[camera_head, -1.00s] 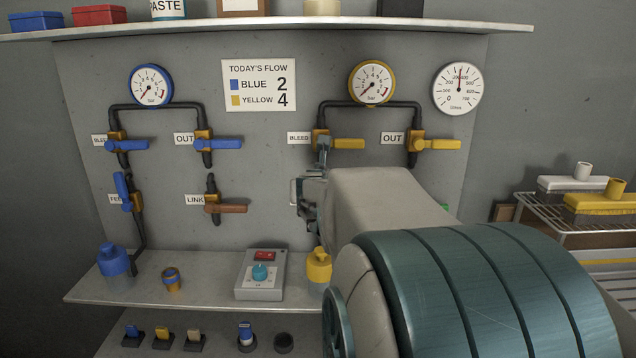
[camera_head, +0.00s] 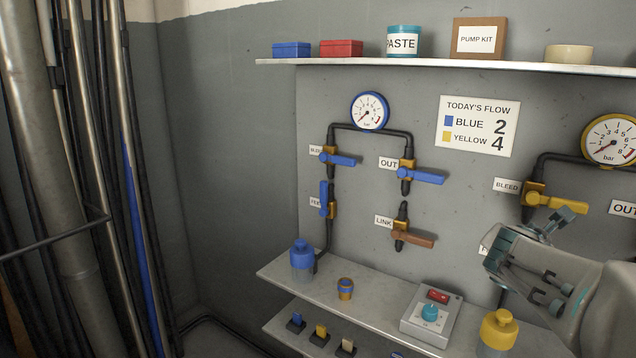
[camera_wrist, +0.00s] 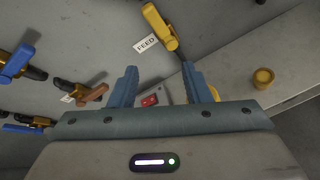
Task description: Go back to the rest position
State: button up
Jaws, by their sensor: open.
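My gripper (camera_wrist: 160,72) is open and empty in the wrist view, its two blue-grey fingers apart. A control box with a red switch (camera_wrist: 149,100) shows beyond the gap between them, and a yellow lever (camera_wrist: 160,30) beside a FEED label shows above. In the head view my gripper and forearm are at the lower right, in front of the panel (camera_head: 455,190). The gripper is below the yellow BLEED lever (camera_head: 556,203) and partly covers the panel there. Whether it touches anything cannot be told.
A shelf (camera_head: 375,305) carries a blue bottle (camera_head: 302,258), a small cup (camera_head: 345,289), the control box (camera_head: 431,318) and a yellow bottle (camera_head: 498,330), close below my arm. Blue levers (camera_head: 423,176) and the brown LINK lever (camera_head: 413,237) stick out. Pipes (camera_head: 60,170) stand at left.

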jog(key=s+a+f+m+g+y+p, duration=0.1)
jog(key=s+a+m+g+y+p, duration=0.2)
jog(key=s+a+m, duration=0.5)
jog(key=s+a+f+m+g+y+p, duration=0.1)
jog(key=s+a+m+g+y+p, duration=0.3)
jog(key=a+m, duration=1.1)
jog(key=s+y+p, duration=0.1)
jog(key=s+p, duration=0.2)
jog(key=s, duration=0.1)
jog(key=shift+s+a+p, duration=0.3)
jog(key=shift+a+p, duration=0.1)
jog(key=shift+f, duration=0.1)
